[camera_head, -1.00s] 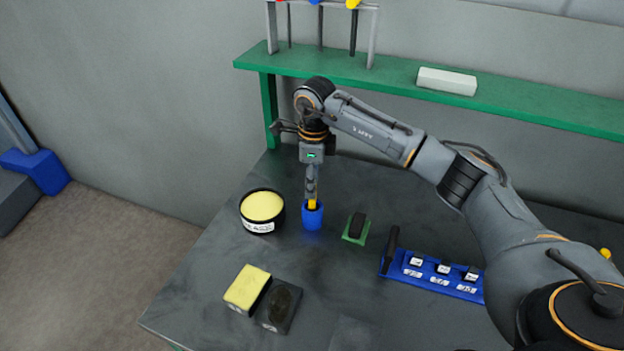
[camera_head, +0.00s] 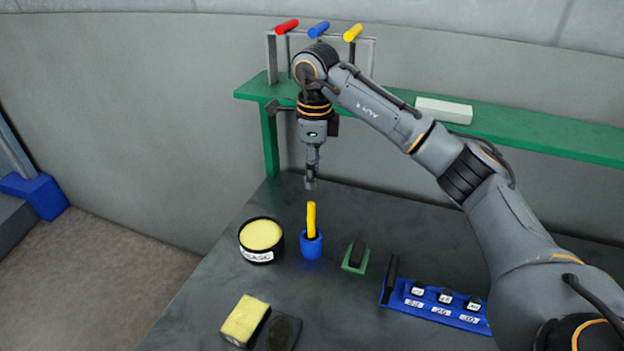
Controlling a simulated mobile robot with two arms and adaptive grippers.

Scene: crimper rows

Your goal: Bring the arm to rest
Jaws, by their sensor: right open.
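My right gripper (camera_head: 311,184) points straight down above the workbench (camera_head: 200,299). It is open and empty, with a small gap below its fingertips. Under it a yellow-handled tool (camera_head: 311,218) stands upright in a blue cup (camera_head: 311,246). The fingers do not touch the yellow handle. My right arm comes in from the right side of the picture and bends down at the wrist in front of the green shelf. My left gripper is not in the picture.
A black tub with yellow contents (camera_head: 261,236) stands left of the cup. A green block with a black top (camera_head: 356,257) and a blue rack (camera_head: 438,304) are to the right. A yellow sponge (camera_head: 245,320) lies in front. Behind are a green shelf (camera_head: 550,132) and a tool rack (camera_head: 272,60).

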